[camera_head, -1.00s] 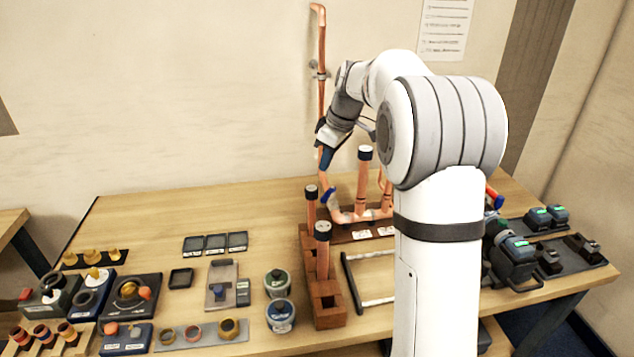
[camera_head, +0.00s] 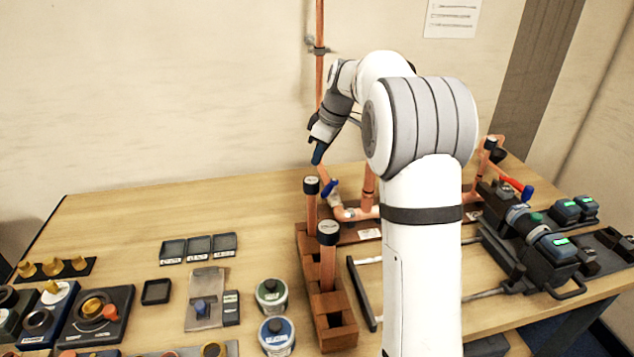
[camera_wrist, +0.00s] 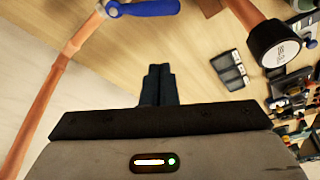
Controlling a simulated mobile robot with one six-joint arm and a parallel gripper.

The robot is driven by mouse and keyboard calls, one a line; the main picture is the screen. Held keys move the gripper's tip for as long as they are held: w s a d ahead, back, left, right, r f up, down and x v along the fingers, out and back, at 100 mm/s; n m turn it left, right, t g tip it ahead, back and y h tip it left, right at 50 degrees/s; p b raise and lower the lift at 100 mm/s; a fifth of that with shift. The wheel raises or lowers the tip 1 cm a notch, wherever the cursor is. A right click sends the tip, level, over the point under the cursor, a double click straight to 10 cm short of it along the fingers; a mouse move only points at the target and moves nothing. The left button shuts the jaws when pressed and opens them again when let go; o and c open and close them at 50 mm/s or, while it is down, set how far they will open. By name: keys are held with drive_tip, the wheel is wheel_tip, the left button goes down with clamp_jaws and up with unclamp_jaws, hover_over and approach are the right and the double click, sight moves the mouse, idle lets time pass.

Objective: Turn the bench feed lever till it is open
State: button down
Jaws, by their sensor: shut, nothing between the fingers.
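A blue lever handle (camera_head: 330,189) sits on the copper pipework at the left end of the manifold. It also shows at the top edge of the wrist view (camera_wrist: 145,8), beside a copper pipe. My gripper (camera_head: 318,154) is above and slightly left of this handle in the head view, apart from it. In the wrist view the fingers (camera_wrist: 158,85) are together and empty, with bare bench beyond them. A second lever (camera_head: 517,187), red with a blue end, is on the right side of the manifold. I cannot read a label naming either lever.
A copper riser (camera_head: 319,80) runs up the wall behind my gripper. A dark-capped upright pipe (camera_head: 327,255) stands in a wooden block (camera_head: 335,330) in front. It is close on the right in the wrist view (camera_wrist: 275,42). The bench's back left is clear.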

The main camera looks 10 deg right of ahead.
sight(329, 187)
wheel_tip(329, 187, down, 8)
drive_tip(key=p, duration=0.2)
drive_tip(key=shift+s+d+f+p, duration=0.25)
drive_tip(key=shift+s+d+p, duration=0.05)
drive_tip(key=shift+d+p, duration=0.05)
idle(0.4)
drive_tip(key=shift+s+d+b, duration=0.25)
drive_tip(key=shift+s+b, duration=0.05)
drive_tip(key=shift+b, duration=0.55)
drive_tip(key=shift+a, duration=0.1)
